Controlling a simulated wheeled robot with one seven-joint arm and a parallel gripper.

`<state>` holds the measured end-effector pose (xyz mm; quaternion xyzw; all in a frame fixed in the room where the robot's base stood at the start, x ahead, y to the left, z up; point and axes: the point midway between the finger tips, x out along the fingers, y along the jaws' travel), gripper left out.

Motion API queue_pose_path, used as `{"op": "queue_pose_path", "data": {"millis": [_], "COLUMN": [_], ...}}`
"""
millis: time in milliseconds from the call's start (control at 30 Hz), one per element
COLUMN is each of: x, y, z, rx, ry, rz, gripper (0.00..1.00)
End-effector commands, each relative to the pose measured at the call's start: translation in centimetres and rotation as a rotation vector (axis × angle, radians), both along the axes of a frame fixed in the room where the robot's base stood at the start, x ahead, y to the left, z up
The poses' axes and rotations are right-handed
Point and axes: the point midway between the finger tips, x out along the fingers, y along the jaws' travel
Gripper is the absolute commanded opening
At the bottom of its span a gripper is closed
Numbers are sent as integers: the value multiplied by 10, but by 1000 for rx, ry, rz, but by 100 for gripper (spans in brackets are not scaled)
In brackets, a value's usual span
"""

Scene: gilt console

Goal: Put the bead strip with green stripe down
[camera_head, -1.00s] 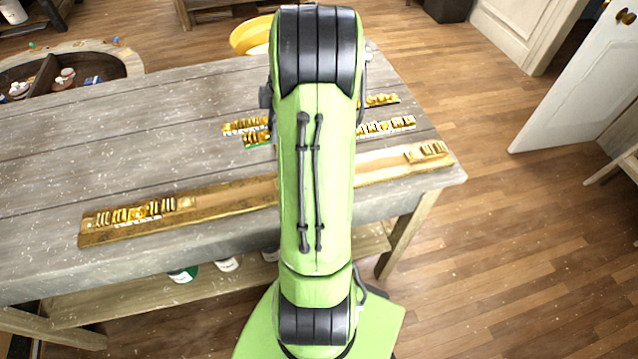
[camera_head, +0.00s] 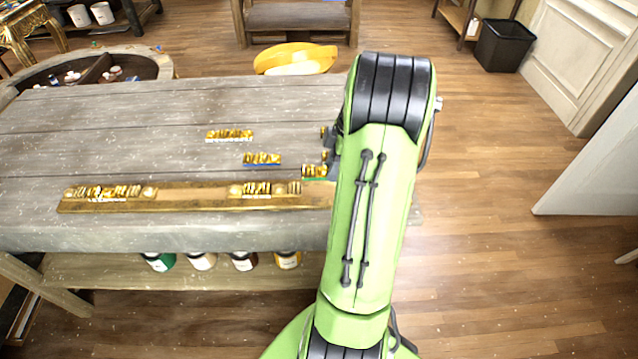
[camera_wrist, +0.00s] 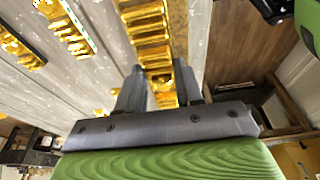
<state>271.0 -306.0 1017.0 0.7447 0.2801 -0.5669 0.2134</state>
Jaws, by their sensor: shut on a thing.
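The gold bead strip with green stripe (camera_head: 315,171) shows just left of my arm in the head view, close to the long rail; its right end is hidden by my arm. In the wrist view my gripper (camera_wrist: 160,88) is shut on a gold ribbed strip (camera_wrist: 163,92) between its two fingers.
A long gilt rail (camera_head: 200,205) lies along the table's front, with gold pieces at its left (camera_head: 110,192) and middle (camera_head: 265,188). A white-edged strip (camera_head: 230,135) and a blue-edged strip (camera_head: 262,158) lie behind it. The table's left back (camera_head: 90,120) is clear.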

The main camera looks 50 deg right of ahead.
Motion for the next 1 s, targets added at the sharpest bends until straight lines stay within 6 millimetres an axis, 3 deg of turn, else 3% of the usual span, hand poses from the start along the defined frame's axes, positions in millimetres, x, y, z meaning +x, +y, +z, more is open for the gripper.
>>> {"op": "queue_pose_path", "data": {"millis": [300, 667, 700, 867, 1000], "x": [0, 0, 0, 0, 0], "y": [0, 0, 0, 0, 0], "z": [-59, -64, -65, -64, -64], "rx": [0, -3, -2, -2, -2], "ry": [-1, -1, -1, -1, -1], "rz": [2, 0, 0, 0, 0], "gripper": [2, 2, 37, 61, 61]}}
